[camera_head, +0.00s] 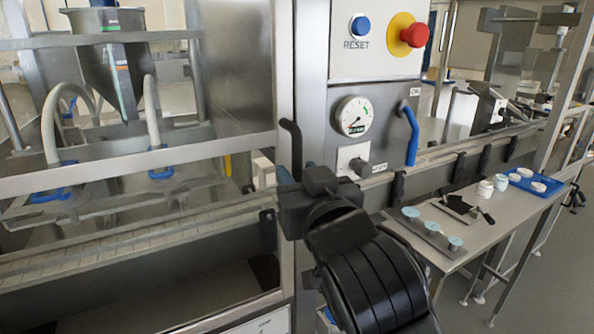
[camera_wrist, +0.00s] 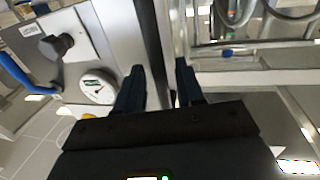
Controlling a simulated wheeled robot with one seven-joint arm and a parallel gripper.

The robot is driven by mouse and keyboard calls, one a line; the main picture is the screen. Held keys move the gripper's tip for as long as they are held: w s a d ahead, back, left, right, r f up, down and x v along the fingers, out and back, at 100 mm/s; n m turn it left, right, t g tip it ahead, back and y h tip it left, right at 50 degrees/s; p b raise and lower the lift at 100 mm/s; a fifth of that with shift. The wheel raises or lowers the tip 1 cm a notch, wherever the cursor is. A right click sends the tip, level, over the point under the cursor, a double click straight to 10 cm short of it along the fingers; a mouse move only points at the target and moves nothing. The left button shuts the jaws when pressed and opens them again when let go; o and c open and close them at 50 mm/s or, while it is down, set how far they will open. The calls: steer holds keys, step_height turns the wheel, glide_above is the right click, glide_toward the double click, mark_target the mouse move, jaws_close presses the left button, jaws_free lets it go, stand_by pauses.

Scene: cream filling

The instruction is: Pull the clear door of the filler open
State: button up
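The filler's clear door (camera_head: 236,75) fills the left of the head view, in a metal frame. Its right edge meets the steel post beside the control panel, with no clear gap visible. A black curved handle (camera_head: 293,140) stands upright at that edge. My gripper (camera_head: 308,185) is at the handle's lower end, partly covering it. In the wrist view my gripper (camera_wrist: 160,88) has its two dark fingers apart, with the steel post (camera_wrist: 160,25) showing beyond the gap.
The control panel right of the door carries a gauge (camera_head: 354,116), a blue handle (camera_head: 410,133), a reset button (camera_head: 360,26) and a red stop button (camera_head: 414,35). A side table (camera_head: 470,235) with cups and a blue tray (camera_head: 540,178) stands at the right.

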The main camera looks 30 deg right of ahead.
steer(key=shift+w+d, duration=0.15)
steer(key=shift+w, duration=0.6)
steer(key=shift+c, duration=0.4)
jaws_close()
